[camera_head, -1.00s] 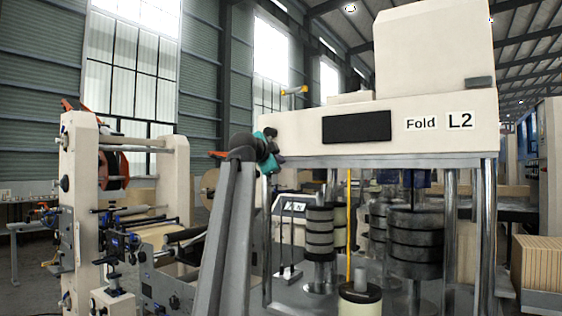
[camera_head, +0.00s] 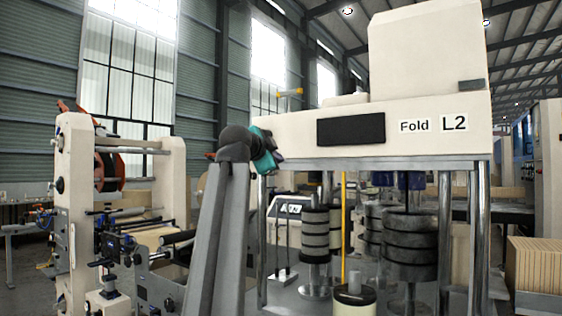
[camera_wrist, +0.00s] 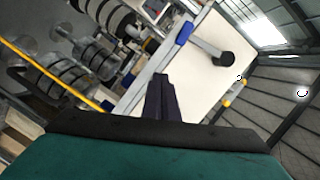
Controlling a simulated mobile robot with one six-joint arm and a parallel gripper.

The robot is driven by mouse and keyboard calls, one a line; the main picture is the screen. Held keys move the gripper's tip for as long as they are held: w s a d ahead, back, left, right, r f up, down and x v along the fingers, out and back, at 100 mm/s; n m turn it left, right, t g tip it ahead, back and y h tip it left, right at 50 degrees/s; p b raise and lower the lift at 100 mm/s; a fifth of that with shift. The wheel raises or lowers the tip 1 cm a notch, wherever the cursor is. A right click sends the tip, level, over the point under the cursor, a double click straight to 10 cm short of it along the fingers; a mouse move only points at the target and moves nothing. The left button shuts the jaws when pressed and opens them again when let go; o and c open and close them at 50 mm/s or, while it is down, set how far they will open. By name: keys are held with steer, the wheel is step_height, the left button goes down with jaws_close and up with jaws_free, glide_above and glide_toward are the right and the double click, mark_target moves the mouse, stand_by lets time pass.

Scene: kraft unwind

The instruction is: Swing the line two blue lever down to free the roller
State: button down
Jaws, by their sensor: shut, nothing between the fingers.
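My gripper is teal and black, at the end of my grey arm, in front of the left end of the Fold L2 head in the head view (camera_head: 263,152). In the wrist view its dark fingers (camera_wrist: 162,92) are together with nothing between them. A blue piece (camera_wrist: 184,34) at the end of a grey bar with a black knob shows on a pale panel past the fingertips, apart from them. I cannot tell which blue piece is the line two lever. The roller is not clearly identifiable.
The white Fold L2 machine (camera_head: 447,147) fills the right, with dark-banded rollers (camera_head: 408,243) and a yellow upright strip (camera_head: 344,225) below. An unwind stand (camera_head: 75,220) is at left. A stack of boards (camera_head: 535,265) is at far right.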

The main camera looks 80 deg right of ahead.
steer(key=shift+p+v, duration=1.35)
steer(key=shift+v, duration=0.05)
steer(key=shift+w+f, duration=0.15)
